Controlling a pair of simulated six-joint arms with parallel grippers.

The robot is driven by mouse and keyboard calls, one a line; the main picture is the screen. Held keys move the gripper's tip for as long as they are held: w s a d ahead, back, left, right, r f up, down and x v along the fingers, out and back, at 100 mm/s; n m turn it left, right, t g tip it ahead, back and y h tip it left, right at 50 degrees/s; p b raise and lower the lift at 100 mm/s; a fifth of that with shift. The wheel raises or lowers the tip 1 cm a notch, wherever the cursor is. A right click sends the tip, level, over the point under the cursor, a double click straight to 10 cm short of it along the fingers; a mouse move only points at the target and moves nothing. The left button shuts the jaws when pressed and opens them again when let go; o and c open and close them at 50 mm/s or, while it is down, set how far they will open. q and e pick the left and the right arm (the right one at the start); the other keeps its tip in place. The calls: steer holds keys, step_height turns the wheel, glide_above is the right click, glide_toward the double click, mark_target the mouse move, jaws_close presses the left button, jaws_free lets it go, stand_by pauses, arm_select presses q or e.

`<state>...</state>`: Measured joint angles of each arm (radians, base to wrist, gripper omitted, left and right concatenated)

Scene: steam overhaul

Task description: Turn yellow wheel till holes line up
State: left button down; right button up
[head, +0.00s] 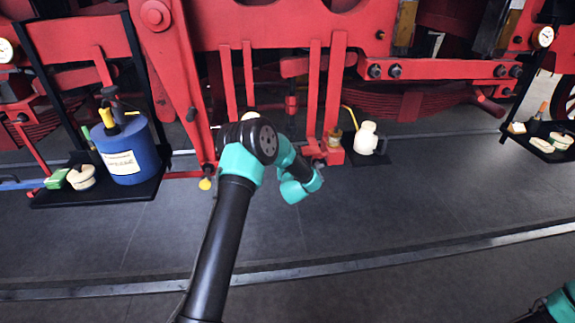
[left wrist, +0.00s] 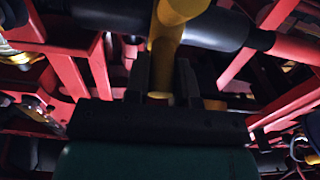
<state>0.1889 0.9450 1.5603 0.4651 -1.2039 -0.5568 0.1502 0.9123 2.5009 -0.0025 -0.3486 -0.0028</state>
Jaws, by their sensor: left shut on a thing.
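In the left wrist view, my left gripper (left wrist: 162,85) is shut on a yellow round bar (left wrist: 166,45), which looks like part of the yellow wheel. The bar runs up from between the fingers and joins a thicker yellow piece (left wrist: 183,8) at the top. The whole wheel and any holes are not visible. In the head view, my left arm reaches in among the red frame parts, and its own wrist hides the gripper and the wheel. Only a teal and black piece of my right arm shows at the bottom right, without its gripper.
Red locomotive framework (head: 260,25) fills the back. A dark shelf (head: 60,197) at left holds a blue canister (head: 130,165), a tub and a green box. A cream oil can (head: 366,138) stands right of my arm. A rail (head: 400,260) crosses the clear grey floor.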

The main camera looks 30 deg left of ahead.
arm_select(q)
steer(key=shift+w+a+r, duration=0.15)
steer(key=shift+a+r, duration=0.05)
steer(key=shift+r, duration=0.65)
steer(key=shift+w+a+r, duration=0.25)
steer(key=shift+w+r, duration=0.1)
steer(key=shift+r, duration=0.3)
steer(key=c, duration=0.9)
jaws_free()
steer(key=shift+f, duration=0.2)
